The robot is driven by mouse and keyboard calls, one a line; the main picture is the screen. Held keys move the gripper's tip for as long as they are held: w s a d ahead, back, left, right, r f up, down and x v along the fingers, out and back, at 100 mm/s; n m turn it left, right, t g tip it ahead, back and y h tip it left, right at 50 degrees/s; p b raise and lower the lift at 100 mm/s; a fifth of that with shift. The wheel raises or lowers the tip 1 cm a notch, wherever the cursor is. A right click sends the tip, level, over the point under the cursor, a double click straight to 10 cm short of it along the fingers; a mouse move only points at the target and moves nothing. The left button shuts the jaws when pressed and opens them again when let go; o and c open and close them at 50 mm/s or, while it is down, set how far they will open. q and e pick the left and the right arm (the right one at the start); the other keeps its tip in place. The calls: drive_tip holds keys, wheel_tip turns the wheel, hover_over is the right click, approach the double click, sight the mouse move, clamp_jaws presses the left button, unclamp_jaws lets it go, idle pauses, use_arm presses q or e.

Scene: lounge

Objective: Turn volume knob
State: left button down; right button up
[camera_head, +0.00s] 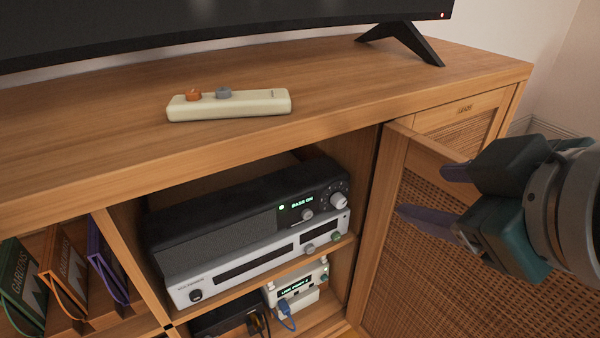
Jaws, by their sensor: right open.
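A black stereo unit (235,212) sits in the open middle compartment of the wooden cabinet, with a lit green display that seems to read "BASS ON". A large silver knob (338,200) and a smaller silver knob (307,214) are on its front, right of centre. I cannot tell which is the volume knob. My right gripper (427,193) is open and empty, right of the units and apart from the knobs. My left gripper is out of view.
An open cabinet door (410,280) with woven panel stands right of the compartment, behind my right gripper. A cream remote-like box (255,104) lies on the cabinet top (350,90). Binders (62,265) stand at left. A white cabled device (310,277) sits on the lower shelf.

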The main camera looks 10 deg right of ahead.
sight(342, 204)
drive_tip(key=w+a+f+n+t+y+b, duration=0.15)
drive_tip(key=w+f+n+t+b, duration=0.35)
drive_tip(key=f+b, duration=1.1)
drive_tip(key=shift+m+g, duration=0.4)
drive_tip(key=shift+m, duration=0.1)
drive_tip(key=b+x, duration=0.2)
drive_tip(key=x, duration=0.1)
drive_tip(key=r+b+x, duration=0.1)
drive_tip(key=b+x, duration=0.1)
drive_tip(key=x, duration=0.1)
drive_tip(key=r+b+x, duration=0.1)
drive_tip(key=b+x, duration=0.2)
drive_tip(key=shift+w+a, duration=0.2)
drive_tip(key=shift+w, duration=0.3)
drive_tip(key=shift+b+x, duration=0.4)
drive_tip(key=shift+x, duration=0.35)
drive_tip(key=shift+r, duration=0.15)
clamp_jaws()
